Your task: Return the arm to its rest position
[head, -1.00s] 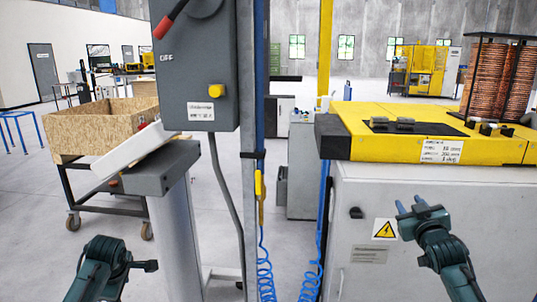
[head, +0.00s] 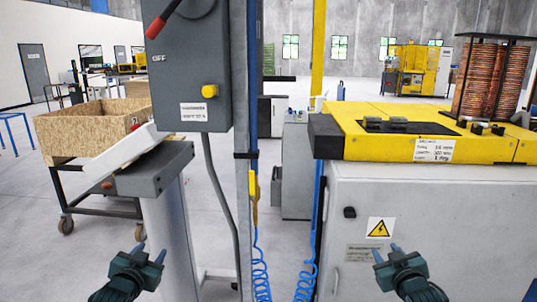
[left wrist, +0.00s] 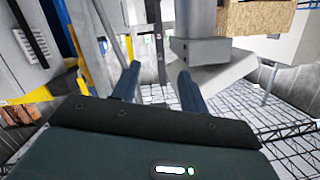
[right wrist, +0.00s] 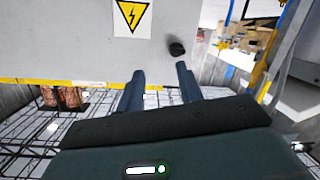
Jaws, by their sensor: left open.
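My left gripper (head: 150,254) is low at the left of the head view, in front of the grey pedestal. Its two fingers stand apart and empty in the left wrist view (left wrist: 155,84). My right gripper (head: 387,254) is low at the right of the head view, in front of the white cabinet. Its two fingers are apart with nothing between them in the right wrist view (right wrist: 160,90). Neither gripper appears to touch anything.
The white cabinet (head: 420,235) with a yellow top (head: 470,145) stands at right, with copper tubes (head: 488,80) behind. A grey switch box (head: 190,70) hangs on a post. A pedestal (head: 170,235) and wooden crate (head: 85,130) are at left. Blue coiled hoses (head: 260,270) hang between.

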